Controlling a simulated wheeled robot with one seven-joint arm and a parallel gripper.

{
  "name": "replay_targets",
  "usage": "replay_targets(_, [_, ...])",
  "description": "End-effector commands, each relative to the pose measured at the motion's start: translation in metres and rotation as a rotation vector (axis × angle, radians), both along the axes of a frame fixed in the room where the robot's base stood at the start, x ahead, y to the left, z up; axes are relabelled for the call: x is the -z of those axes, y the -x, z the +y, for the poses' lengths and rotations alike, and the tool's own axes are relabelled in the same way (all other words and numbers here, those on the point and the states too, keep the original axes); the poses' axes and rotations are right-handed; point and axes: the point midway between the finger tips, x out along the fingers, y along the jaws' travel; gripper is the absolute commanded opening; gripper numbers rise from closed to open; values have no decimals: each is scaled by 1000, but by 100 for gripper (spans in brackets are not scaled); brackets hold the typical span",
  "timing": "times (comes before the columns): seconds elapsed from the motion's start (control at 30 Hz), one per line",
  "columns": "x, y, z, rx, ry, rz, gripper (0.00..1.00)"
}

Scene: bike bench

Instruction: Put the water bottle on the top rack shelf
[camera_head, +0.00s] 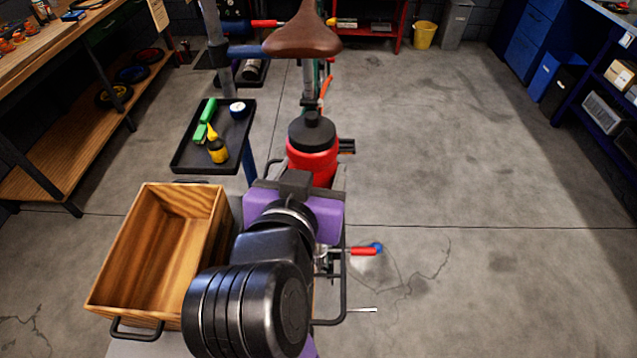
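A red water bottle (312,163) with a black lid stands upright just beyond my gripper (296,186), near the middle of the picture. My arm and the purple-sided hand hide its lower part. The fingertips are hidden, so I cannot tell whether they are around the bottle or apart from it. A dark blue rack (566,112) with boxes and bins on its shelves stands at the right edge. A red rack (397,32) stands at the back. I cannot tell which of these holds the top rack shelf.
A wooden crate (125,262) is at the lower left, beside my arm. A black tray (240,135) with green, yellow and white-blue items is behind it. A bike with a brown saddle (302,35) stands ahead. A yellow bucket (425,35) is at the back. The right-hand floor is clear.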

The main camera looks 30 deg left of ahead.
Motion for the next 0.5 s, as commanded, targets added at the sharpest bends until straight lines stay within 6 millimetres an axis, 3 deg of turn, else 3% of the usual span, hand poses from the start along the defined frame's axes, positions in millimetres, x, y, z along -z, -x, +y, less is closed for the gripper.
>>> replay_targets(0.5, [54,0,0,-1,0,0,21])
